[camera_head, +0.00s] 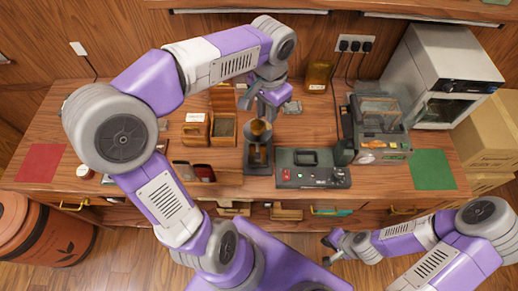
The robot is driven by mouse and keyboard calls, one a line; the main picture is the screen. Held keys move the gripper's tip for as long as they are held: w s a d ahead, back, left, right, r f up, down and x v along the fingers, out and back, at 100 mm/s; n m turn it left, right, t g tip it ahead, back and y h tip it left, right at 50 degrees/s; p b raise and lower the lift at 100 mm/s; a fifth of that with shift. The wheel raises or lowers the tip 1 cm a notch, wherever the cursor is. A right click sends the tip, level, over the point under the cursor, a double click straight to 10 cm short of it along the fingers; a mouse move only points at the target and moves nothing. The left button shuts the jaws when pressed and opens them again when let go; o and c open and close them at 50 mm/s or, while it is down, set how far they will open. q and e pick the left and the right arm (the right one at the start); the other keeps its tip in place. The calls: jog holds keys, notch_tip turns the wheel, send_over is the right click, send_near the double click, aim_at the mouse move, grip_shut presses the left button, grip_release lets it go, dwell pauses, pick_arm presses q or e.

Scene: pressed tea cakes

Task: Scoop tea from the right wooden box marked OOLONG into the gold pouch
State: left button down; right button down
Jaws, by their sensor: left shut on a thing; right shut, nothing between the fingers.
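The right wooden box (224,132) stands open in the left middle of the table, with dark contents; its marking is not readable. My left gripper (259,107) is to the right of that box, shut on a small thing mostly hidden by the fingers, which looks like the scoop. Just below the gripper, a brown-gold round top (259,129) sits on a dark stand (258,158); whether it is the gold pouch or a funnel is unclear. An amber-gold pouch-like thing (318,74) stands at the back by the wall. My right gripper (329,241) is shut and empty, low in front of the table.
A labelled wooden box (195,131) stands left of the open one. A dark scale-like device (312,170) lies right of the stand, with a machine (378,130) beyond it. Red (41,163) and green (431,170) mats lie at the table's ends.

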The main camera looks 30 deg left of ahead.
pick_arm(q)
jog(key=shift+w+a, duration=0.1)
jog(key=w+a+f+n+p, duration=0.35)
jog(key=a+f+p, duration=0.25)
jog(key=a, duration=0.5)
jog(key=w+a+f+n+p, duration=0.2)
jog(key=w+a+f+p, duration=0.25)
jog(key=a, duration=0.55)
jog(key=s+d+f+t+y+b, duration=0.1)
jog(key=s+f+b, duration=0.1)
jog(key=f+b, duration=0.6)
jog(key=s+d+f+t+y+b, duration=0.1)
jog(key=s+f+t+b, duration=0.15)
jog(key=f+b, duration=0.5)
notch_tip(320, 180, up, 14)
jog(key=w+a+g+h+p, duration=0.1)
jog(key=g+h+p, duration=0.1)
jog(key=p, duration=1.2)
jog(key=shift+g, duration=0.75)
